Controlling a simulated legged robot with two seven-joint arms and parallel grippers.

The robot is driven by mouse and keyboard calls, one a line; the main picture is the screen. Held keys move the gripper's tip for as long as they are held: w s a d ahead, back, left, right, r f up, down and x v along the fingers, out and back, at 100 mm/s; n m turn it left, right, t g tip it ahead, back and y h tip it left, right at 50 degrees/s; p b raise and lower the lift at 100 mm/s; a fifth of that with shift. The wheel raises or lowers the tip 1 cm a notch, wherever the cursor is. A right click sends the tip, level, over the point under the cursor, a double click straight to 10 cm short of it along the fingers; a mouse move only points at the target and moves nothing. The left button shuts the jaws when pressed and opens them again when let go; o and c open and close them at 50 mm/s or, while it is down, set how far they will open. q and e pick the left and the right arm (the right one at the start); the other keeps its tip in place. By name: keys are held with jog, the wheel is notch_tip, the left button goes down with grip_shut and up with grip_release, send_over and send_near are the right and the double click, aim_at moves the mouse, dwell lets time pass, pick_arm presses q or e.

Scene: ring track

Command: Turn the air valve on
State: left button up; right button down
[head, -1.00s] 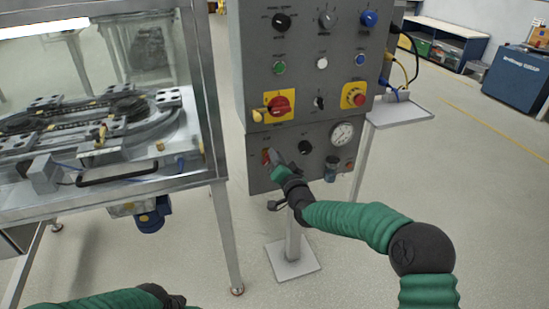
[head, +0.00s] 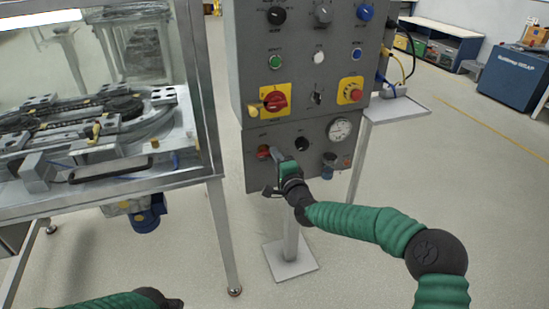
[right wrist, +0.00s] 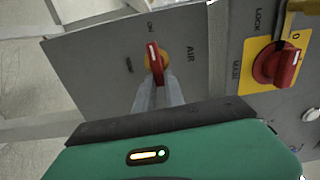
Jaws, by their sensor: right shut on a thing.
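The air valve (head: 263,151) is a red handle on a yellow-orange base, at the lower left of the grey control panel. In the right wrist view the valve handle (right wrist: 154,58) has a white stripe pointing towards the "ON" label, with "AIR" printed beside it. My right gripper (head: 274,154) is at the valve. In the right wrist view its two grey fingers (right wrist: 157,84) are shut on the handle, and their tips hide part of it. My left gripper (head: 172,302) shows only partly at the bottom edge, so its jaws cannot be read.
A red lock knob on a yellow plate (head: 274,101) is just above the valve. A black knob (head: 302,144) and a pressure gauge (head: 340,129) are to its right. A glass-sided machine (head: 187,188) stands close at left. A small shelf (head: 408,107) juts out at right.

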jog(key=shift+d+f+m, duration=0.15)
jog(key=shift+f+m, duration=0.15)
jog(key=shift+f, duration=0.1)
jog(key=c, duration=1.6)
grip_release()
jog(key=shift+o, duration=0.8)
jog(key=shift+d+r, duration=0.1)
jog(key=shift+r, duration=0.1)
jog(key=p+v, duration=0.4)
jog(key=v, duration=1.2)
jog(key=shift+s, duration=0.4)
